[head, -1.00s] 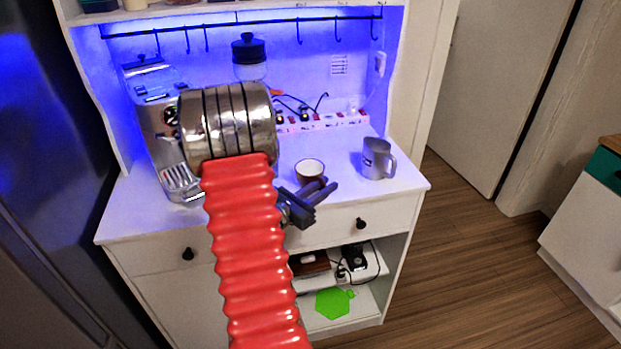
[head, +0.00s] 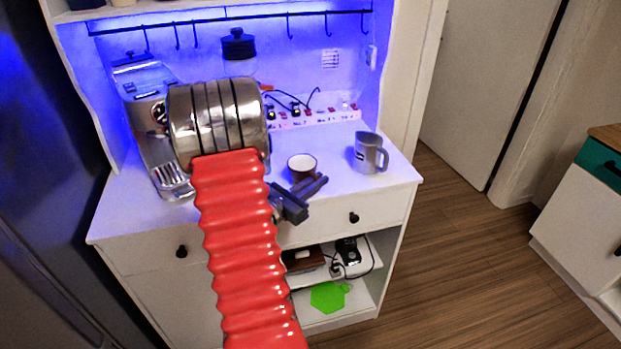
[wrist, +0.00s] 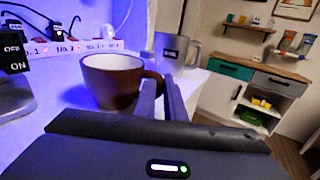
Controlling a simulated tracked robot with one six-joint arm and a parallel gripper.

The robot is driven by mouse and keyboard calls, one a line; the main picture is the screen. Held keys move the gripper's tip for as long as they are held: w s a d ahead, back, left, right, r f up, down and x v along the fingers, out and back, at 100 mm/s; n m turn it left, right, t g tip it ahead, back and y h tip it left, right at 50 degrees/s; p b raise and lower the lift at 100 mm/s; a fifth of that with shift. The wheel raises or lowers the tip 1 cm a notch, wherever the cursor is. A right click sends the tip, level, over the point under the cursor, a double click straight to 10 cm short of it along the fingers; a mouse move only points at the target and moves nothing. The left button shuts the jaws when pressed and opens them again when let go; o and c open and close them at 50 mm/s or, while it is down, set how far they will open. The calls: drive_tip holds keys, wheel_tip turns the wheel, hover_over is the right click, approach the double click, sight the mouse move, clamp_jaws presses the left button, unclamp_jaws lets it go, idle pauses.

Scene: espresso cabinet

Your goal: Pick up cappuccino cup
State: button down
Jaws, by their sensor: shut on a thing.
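The cappuccino cup (head: 302,174) is brown outside and pale inside. It stands upright on the white cabinet top, left of the grey metal mug. In the wrist view the cup (wrist: 108,88) is just left of my fingers, with its handle (wrist: 157,77) toward them. The exact contact is partly hidden by the fingers.
The grey mug (head: 368,155) stands behind and right of the cup. An espresso machine (head: 150,115) is at the left, and a labelled power strip (head: 315,117) with cables runs along the back. The front right of the cabinet top (head: 375,195) is bare.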

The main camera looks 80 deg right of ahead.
drive_tip(key=shift+r, duration=0.15)
drive_tip(key=shift+r, duration=4.85)
